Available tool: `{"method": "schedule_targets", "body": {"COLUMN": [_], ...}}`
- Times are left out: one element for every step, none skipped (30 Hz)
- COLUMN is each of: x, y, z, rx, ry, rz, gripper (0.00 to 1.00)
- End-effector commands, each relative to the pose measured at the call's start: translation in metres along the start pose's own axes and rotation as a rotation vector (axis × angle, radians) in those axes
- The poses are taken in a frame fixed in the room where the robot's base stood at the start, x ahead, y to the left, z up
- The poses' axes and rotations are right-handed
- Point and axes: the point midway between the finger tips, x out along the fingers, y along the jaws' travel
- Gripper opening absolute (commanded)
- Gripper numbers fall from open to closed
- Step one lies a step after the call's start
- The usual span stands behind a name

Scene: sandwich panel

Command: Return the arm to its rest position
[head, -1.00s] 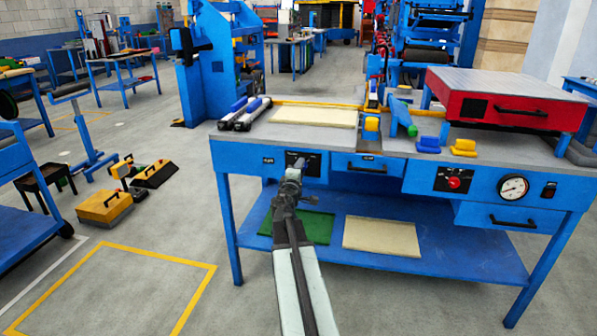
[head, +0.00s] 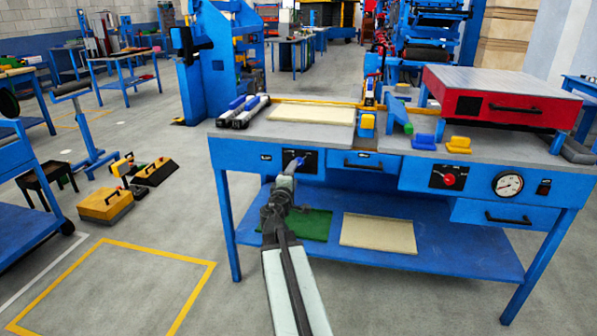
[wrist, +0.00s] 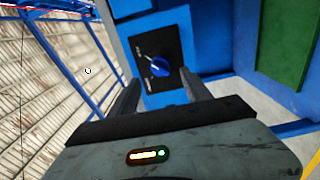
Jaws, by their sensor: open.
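My gripper (wrist: 160,78) is open and empty in the wrist view, its two dark fingers apart. A blue rotary knob (wrist: 158,66) on a black plate (wrist: 146,45) lies just beyond and between the fingertips. In the head view my gripper (head: 289,172) is in front of the bench's front panel, just below the same blue knob (head: 296,163). My arm reaches forward from the bottom of the picture towards the bench. The gap between the fingers and the knob is hard to judge.
The blue bench (head: 420,172) has a lower shelf (head: 460,245) with a green sheet (head: 305,223) and a cream panel (head: 378,233). A red box (head: 500,98) stands on top at the right. Yellow toolboxes (head: 105,206) are on the floor at left.

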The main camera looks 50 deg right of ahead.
Motion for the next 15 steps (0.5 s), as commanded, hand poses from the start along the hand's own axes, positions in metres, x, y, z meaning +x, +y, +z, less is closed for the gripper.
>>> {"method": "schedule_targets", "body": {"x": [-0.0071,-0.0088,-0.0100,-0.0103,-0.0101,-0.0097,-0.0095,-0.0095,-0.0094,-0.0094,-0.0093,-0.0093,-0.0093,-0.0093,-0.0093], "y": [0.0000,0.0000,0.0000,0.0000,0.0000,0.0000,0.0000,0.0000,0.0000,0.0000,0.0000,0.0000,0.0000,0.0000,0.0000], "z": [-0.0005,-0.0012,-0.0022,-0.0029,-0.0031,-0.0031,-0.0032,-0.0031,-0.0031,-0.0031,-0.0030,-0.0030,-0.0030,-0.0030,-0.0030], "rx": [0.000,0.000,0.000,0.000,0.000,0.000,0.000,0.000,0.000,0.000,0.000,0.000,0.000,0.000,0.000], "ry": [0.000,0.000,0.000,0.000,0.000,0.000,0.000,0.000,0.000,0.000,0.000,0.000,0.000,0.000,0.000], "rz": [0.000,0.000,0.000,0.000,0.000,0.000,0.000,0.000,0.000,0.000,0.000,0.000,0.000,0.000,0.000], "gripper": [0.57,0.57,0.57,0.57,0.57,0.57,0.57,0.57,0.57,0.57,0.57,0.57,0.57,0.57,0.57]}}
